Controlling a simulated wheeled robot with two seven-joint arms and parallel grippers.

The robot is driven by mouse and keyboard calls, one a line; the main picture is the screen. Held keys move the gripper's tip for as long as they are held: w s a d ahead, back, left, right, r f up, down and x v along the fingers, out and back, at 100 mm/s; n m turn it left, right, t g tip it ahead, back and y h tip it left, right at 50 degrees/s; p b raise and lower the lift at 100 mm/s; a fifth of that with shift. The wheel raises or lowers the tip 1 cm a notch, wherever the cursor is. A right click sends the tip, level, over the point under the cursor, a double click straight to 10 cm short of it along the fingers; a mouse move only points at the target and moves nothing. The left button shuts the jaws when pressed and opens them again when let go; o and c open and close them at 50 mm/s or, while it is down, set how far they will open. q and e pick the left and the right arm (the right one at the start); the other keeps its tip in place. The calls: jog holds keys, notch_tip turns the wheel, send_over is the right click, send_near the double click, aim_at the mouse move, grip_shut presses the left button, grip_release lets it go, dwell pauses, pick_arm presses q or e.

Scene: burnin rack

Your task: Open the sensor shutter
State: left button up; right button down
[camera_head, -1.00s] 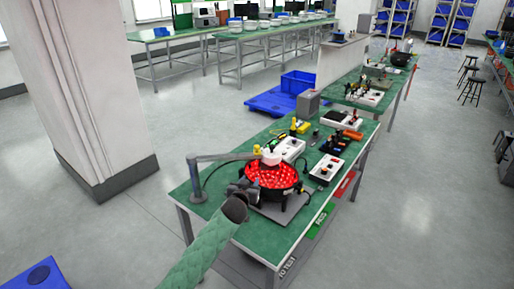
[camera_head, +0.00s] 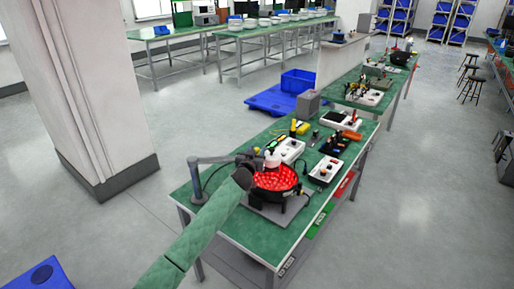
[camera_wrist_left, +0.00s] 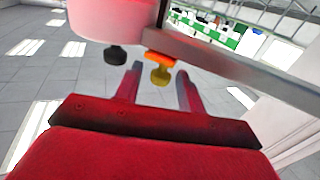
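A white sensor head (camera_head: 271,158) hangs from a grey arm over a black round bowl (camera_head: 277,190) lit red inside. In the left wrist view the head's pinkish housing (camera_wrist_left: 98,20) is at the top. A black knob (camera_wrist_left: 115,54) and an orange-yellow knob (camera_wrist_left: 160,72) hang below it. I cannot tell which part is the shutter. My left gripper (camera_head: 248,164) is beside the sensor head in the head view. In the left wrist view its fingers (camera_wrist_left: 159,80) are apart, with the orange-yellow knob in line with the gap; contact cannot be told. My right gripper is not in view.
The grey post (camera_head: 195,180) and its horizontal arm stand close to my left arm. White boxes (camera_head: 325,169) and tools crowd the green bench (camera_head: 245,228) farther back.

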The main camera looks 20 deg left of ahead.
pick_arm(q)
jog(key=shift+w, duration=0.55)
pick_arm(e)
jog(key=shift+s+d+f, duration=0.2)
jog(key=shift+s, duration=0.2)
pick_arm(q)
grip_shut()
jog(key=a, duration=0.1)
jog(key=s+a, duration=0.1)
jog(key=a, duration=0.1)
jog(key=s+a, duration=0.1)
jog(key=a, duration=0.1)
jog(key=shift+s+a, duration=0.25)
jog(key=shift+a, duration=0.15)
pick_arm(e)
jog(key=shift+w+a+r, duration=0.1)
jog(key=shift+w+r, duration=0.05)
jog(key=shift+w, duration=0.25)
pick_arm(q)
grip_release()
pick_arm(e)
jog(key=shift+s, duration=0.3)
